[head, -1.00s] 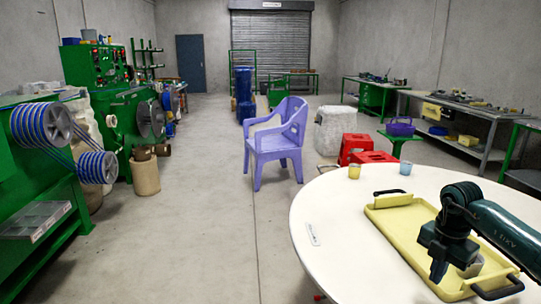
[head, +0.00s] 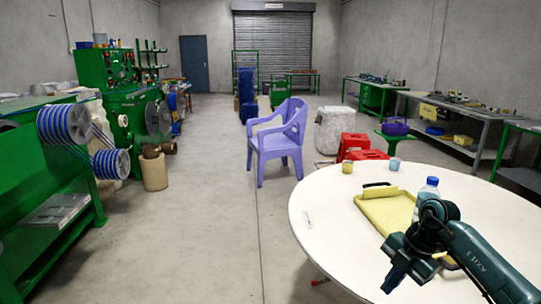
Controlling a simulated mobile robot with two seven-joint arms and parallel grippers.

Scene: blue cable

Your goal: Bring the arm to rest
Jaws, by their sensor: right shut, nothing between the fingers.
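My right gripper (head: 397,272) is shut and empty, pointing down over the front part of the round white table (head: 325,222). My right arm (head: 480,259) comes in from the lower right corner. It hides part of the yellow tray (head: 384,212) and whatever lies in the tray's near end. A clear bottle with a blue cap (head: 431,184) shows just behind the arm. No blue cable can be made out for sure on the table. My left gripper is not in view.
A yellow cup (head: 347,167) and a light blue cup (head: 394,164) stand at the table's far edge. A purple chair (head: 277,142) and red step stools (head: 354,147) stand beyond. Green machines with blue-and-white spools (head: 64,124) line the left.

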